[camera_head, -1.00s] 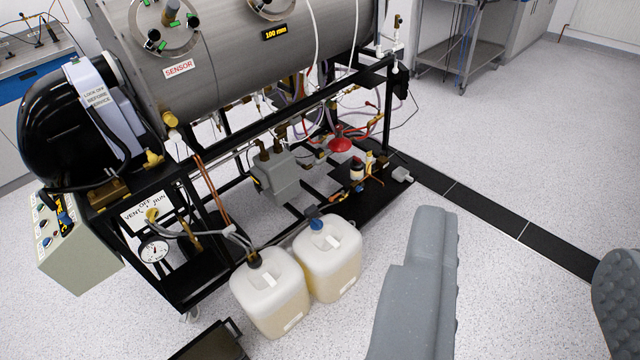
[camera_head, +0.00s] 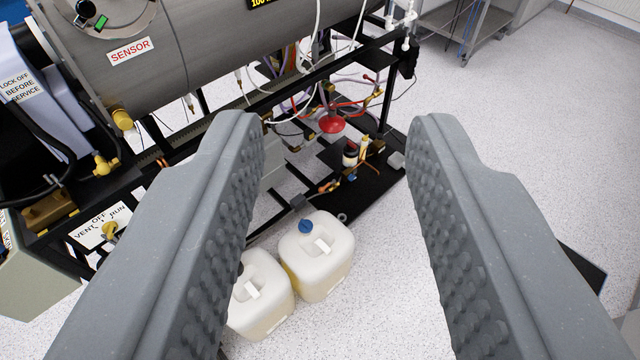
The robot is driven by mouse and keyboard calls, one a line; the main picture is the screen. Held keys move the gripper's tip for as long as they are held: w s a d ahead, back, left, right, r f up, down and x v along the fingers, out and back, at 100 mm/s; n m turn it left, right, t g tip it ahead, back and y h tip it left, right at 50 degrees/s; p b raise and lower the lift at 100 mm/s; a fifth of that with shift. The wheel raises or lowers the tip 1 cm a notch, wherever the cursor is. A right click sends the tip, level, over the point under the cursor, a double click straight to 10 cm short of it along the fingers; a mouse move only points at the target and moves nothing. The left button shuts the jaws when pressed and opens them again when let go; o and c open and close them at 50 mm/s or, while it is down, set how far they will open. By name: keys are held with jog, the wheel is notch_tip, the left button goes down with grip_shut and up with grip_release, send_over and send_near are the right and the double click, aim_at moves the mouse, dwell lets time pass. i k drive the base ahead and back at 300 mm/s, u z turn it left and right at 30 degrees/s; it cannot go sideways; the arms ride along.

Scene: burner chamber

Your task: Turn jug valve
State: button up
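Two white plastic jugs stand side by side on the floor in front of the frame. The right jug (camera_head: 333,268) has a blue cap (camera_head: 306,227). The left jug (camera_head: 268,312) is partly hidden behind my left finger. A brass valve (camera_head: 110,230) sits on a white plate marked VENT, OFF and RUN at the lower left; I cannot tell whether it is the jug valve. My gripper (camera_head: 335,130) is open and empty. Its two grey ribbed fingers are wide apart, and the jugs show in the gap between them. No contact with anything is visible.
A steel cylinder (camera_head: 220,45) marked SENSOR lies across a black frame (camera_head: 300,85). A red part (camera_head: 331,124), hoses and a small bottle (camera_head: 350,153) are on the frame's lower shelf. Speckled floor is open at the right. A metal cart (camera_head: 475,25) stands at the back.

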aim_at(321, 190)
jog(key=z, duration=0.5)
jog(key=k, duration=1.25)
jog(key=z, duration=0.95)
jog(key=i, duration=2.3)
jog(key=u, duration=0.4)
jog(key=i, duration=1.15)
jog(key=u, duration=1.3)
jog(key=i, duration=0.95)
jog(key=u, duration=0.45)
